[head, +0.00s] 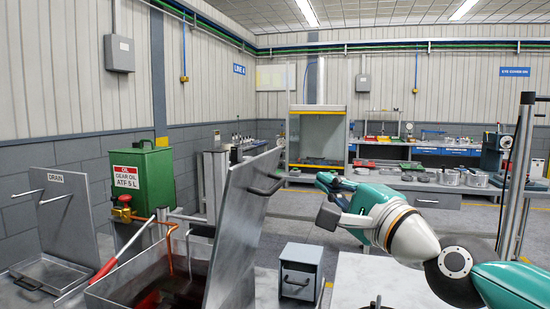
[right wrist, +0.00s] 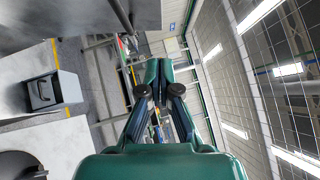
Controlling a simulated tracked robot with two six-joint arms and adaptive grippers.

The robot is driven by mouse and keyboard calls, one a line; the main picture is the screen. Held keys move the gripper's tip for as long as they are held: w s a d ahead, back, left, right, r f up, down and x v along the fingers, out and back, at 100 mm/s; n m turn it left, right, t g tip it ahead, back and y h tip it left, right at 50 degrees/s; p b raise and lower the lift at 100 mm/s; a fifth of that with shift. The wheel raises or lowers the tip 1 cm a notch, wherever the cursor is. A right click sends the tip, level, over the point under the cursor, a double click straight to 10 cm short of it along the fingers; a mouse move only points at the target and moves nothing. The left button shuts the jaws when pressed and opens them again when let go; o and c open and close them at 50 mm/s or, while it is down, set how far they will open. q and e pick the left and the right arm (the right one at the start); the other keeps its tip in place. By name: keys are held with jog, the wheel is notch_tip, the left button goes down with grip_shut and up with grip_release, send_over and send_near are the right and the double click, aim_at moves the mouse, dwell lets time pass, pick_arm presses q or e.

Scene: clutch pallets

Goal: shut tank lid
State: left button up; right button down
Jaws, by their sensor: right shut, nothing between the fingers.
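The tank lid (head: 233,226) is a grey metal plate standing raised and tilted, with a dark bar handle (head: 266,187) near its upper edge. Below it to the left is the open tank (head: 122,296), with reddish-brown liquid inside. My right gripper (head: 326,193) is shut and empty, to the right of the lid and apart from its handle. In the right wrist view its fingertips (right wrist: 159,90) show close together, and a grey plate, likely the lid (right wrist: 55,20), fills the upper left. My left gripper is out of view.
A small grey drawer box (head: 300,272) stands right of the lid. A green oil container (head: 142,178) and a red-and-white lever (head: 105,270) are at the left. A drain tray (head: 50,268) is at the far left. Workbenches (head: 420,183) line the back.

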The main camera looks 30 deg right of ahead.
jog(key=p, duration=0.1)
send_near(273, 153)
jog(key=w+d, duration=0.2)
jog(key=d, duration=0.1)
jog(key=shift+w+a+r+p, duration=0.3)
jog(key=shift+w+a+p, duration=0.35)
jog(key=shift+w+p, duration=0.5)
jog(key=shift+w+a+r+p, duration=0.25)
jog(key=shift+w+a+p, duration=0.5)
jog(key=shift+p, duration=0.65)
jog(key=shift+d, duration=0.15)
